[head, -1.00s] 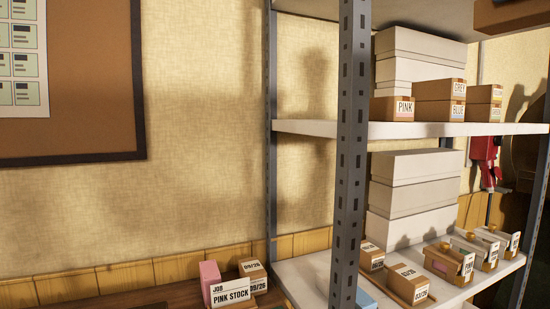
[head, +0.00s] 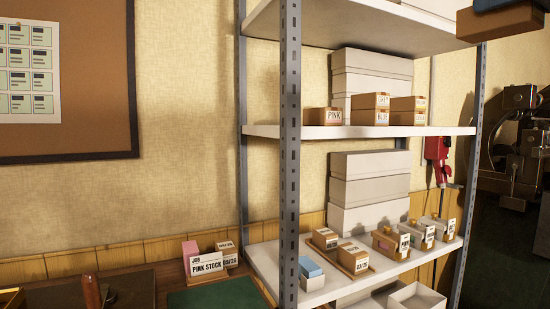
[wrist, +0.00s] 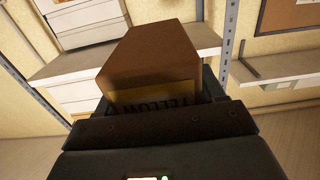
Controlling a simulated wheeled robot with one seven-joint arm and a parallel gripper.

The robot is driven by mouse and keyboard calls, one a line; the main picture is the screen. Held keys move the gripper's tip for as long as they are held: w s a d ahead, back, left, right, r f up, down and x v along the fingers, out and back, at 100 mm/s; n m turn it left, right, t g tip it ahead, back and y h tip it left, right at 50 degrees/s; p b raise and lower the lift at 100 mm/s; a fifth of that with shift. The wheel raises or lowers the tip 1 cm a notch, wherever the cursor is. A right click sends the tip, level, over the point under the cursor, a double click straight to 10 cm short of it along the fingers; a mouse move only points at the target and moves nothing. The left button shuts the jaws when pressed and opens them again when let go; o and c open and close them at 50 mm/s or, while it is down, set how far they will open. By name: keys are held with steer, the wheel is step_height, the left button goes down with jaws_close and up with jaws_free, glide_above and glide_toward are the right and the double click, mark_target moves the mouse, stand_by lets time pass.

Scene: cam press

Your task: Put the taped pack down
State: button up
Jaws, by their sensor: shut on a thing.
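A brown pack (wrist: 150,58) with a yellowish label strip reading "YELLOW" fills the middle of the wrist view. My gripper (wrist: 160,95) is shut on its near end. In the head view the held pack (head: 500,22) is at the top right, in the air, with the dark gripper above it, mostly cut off by the frame edge. Similar wrapped packs sit on the shelf's upper board (head: 270,131), with labels such as PINK (head: 335,116), GREY and BLUE (head: 370,116). The held pack's underside and far end are partly hidden, and no tape is clear on it.
White boxes (head: 370,190) are stacked behind the packs. Grey uprights (head: 289,150) flank the boards. A PINK STOCK sign (head: 207,265) stands on the bench at left; a dark machine (head: 515,140) is at right.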

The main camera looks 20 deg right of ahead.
steer(key=w+d+f+m+h, duration=0.1)
steer(key=w+d+f+h, duration=0.15)
steer(key=w+f, duration=0.75)
steer(key=w+d+f+m+h, duration=0.15)
steer(key=w+d+f, duration=0.25)
steer(key=w+f, duration=0.55)
step_height(320, 180, down, 15)
steer(key=w+a+m+h, duration=0.1)
steer(key=w+a+h, duration=0.1)
steer(key=s+a+f, duration=0.1)
steer(key=a+f, duration=0.4)
steer(key=f, duration=0.4)
steer(key=a+f+g, duration=0.1)
steer(key=a+f, duration=0.3)
steer(key=f, duration=0.5)
steer(key=s+a+f, duration=0.1)
steer(key=a+f, duration=0.4)
steer(key=f, duration=0.4)
steer(key=s+a+f+n+y, duration=0.1)
steer(key=s+a+f+y, duration=0.1)
steer(key=s+a+f, duration=0.5)
steer(key=s+a+f+n+t+y, duration=0.1)
steer(key=s+a+f+n+y, duration=0.1)
steer(key=s+a+f, duration=0.6)
steer(key=a+f+y, duration=0.1)
steer(key=a+f, duration=0.4)
steer(key=a, duration=0.1)
steer(key=shift+s+a, duration=0.3)
steer(key=shift+a, duration=0.1)
